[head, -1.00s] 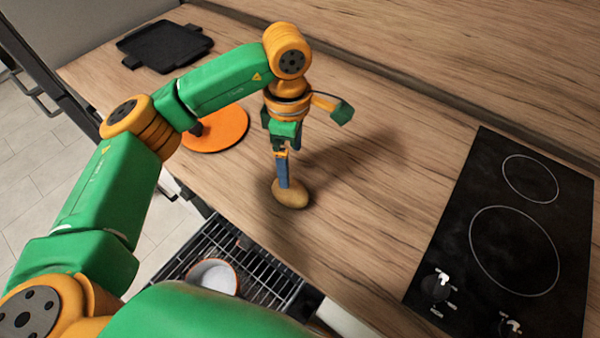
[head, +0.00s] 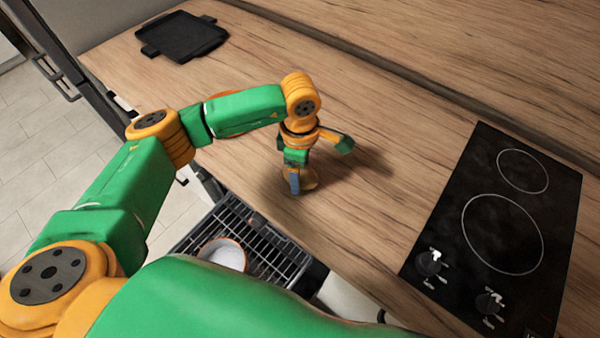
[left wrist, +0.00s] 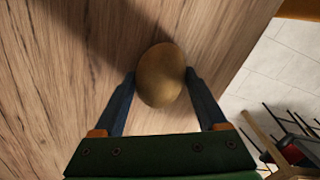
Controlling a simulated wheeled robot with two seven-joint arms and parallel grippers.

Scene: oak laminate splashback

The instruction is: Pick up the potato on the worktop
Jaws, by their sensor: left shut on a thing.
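The potato (left wrist: 160,75) is brown and oval. In the left wrist view it sits between the two blue fingers of my left gripper (left wrist: 160,84), which is shut on it. In the head view the left gripper (head: 298,186) points down at the worktop (head: 370,220), and the potato (head: 309,180) shows only in part behind the fingers. I cannot tell whether the potato still touches the worktop. My right gripper is not in view.
A black hob (head: 495,230) is on the right of the worktop. A black tray (head: 182,36) lies at the far left. An open dishwasher rack (head: 275,262) holding a white bowl (head: 222,254) is below the front edge. An orange disc (head: 228,97) is mostly hidden by my arm.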

